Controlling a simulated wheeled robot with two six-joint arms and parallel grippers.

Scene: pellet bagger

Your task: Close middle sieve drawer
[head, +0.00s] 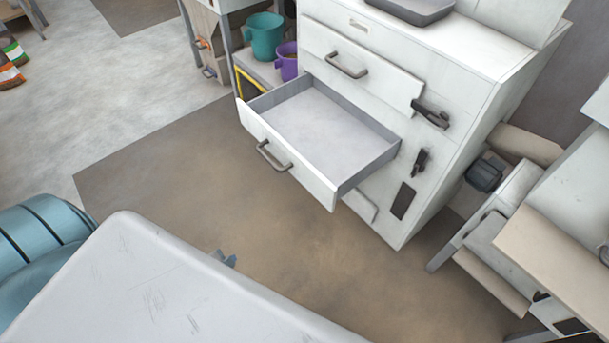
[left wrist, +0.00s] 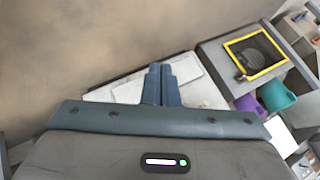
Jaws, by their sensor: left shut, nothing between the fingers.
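The middle sieve drawer (head: 320,125) stands pulled well out of the white cabinet in the head view, and its grey inside looks empty. Its dark bar handle (head: 273,158) is on the white front. My left gripper (head: 225,258) shows only as small blue-grey tips past the edge of my pale body, apart from the drawer and nearer to me. In the left wrist view my left gripper (left wrist: 161,78) has its fingers together with nothing between them. A pale panel shows partly behind the fingers there; I cannot tell which part it is. My right gripper is not in view.
The white cabinet (head: 440,150) has a shut upper drawer (head: 360,62) above the open one and dark latches at its right. A teal bucket (head: 263,37) and a purple bucket (head: 287,60) stand left of it. Brown floor (head: 170,175) before the drawer is clear.

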